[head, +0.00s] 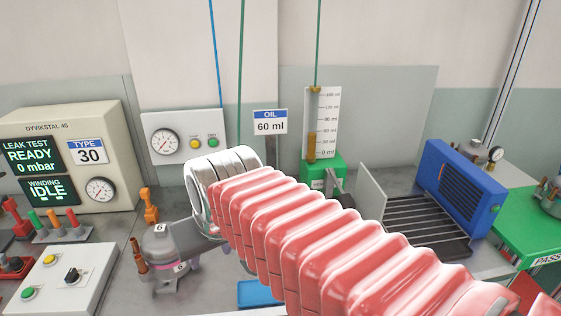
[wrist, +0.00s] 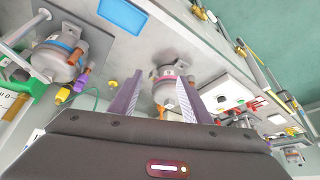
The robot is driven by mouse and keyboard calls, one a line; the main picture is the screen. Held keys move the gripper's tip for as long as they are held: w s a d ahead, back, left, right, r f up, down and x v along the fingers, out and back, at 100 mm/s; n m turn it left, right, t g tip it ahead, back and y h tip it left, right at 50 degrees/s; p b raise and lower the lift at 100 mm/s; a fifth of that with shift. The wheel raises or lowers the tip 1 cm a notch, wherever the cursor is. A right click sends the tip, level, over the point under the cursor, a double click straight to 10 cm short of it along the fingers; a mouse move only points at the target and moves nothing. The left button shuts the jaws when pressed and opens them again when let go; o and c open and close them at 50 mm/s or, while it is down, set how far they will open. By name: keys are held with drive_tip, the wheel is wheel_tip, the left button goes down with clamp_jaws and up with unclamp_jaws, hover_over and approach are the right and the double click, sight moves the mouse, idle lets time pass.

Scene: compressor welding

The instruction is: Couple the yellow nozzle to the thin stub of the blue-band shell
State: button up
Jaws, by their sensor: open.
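In the wrist view, the blue-band shell (wrist: 60,60) sits at the left on a grey plate, with copper-coloured stubs at its side. The yellow nozzle (wrist: 62,94) is close to those stubs, near a green hose; I cannot tell whether it touches one. My gripper (wrist: 161,80) is open, with both fingers pointing at a pink-band shell (wrist: 170,88) that shows between them. I see nothing held. In the head view, the pink-band shell (head: 160,252) stands left of my sleeved arm. The blue-band shell and nozzle are not visible there, probably hidden behind the arm.
A control box (head: 62,280) and a test unit (head: 70,155) stand at the left. The green oil unit (head: 322,170), a dark rack (head: 425,222) and a blue cooler (head: 462,187) are at the right. A blue pad (head: 256,293) lies on the bench.

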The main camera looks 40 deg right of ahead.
drive_tip(key=w+d+r+m+h, duration=0.1)
drive_tip(key=w+d+r+m, duration=0.2)
drive_tip(key=w+d, duration=0.9)
drive_tip(key=w+d+f+m, duration=0.1)
drive_tip(key=d, duration=0.8)
drive_tip(key=w+d+f+m+g, duration=0.1)
drive_tip(key=w+d+m, duration=0.1)
drive_tip(key=d, duration=0.8)
drive_tip(key=shift+f, duration=0.1)
drive_tip(key=x, duration=1.3)
drive_tip(key=shift+d+f, duration=0.3)
drive_tip(key=shift+f, duration=0.05)
drive_tip(key=shift+c, duration=0.4)
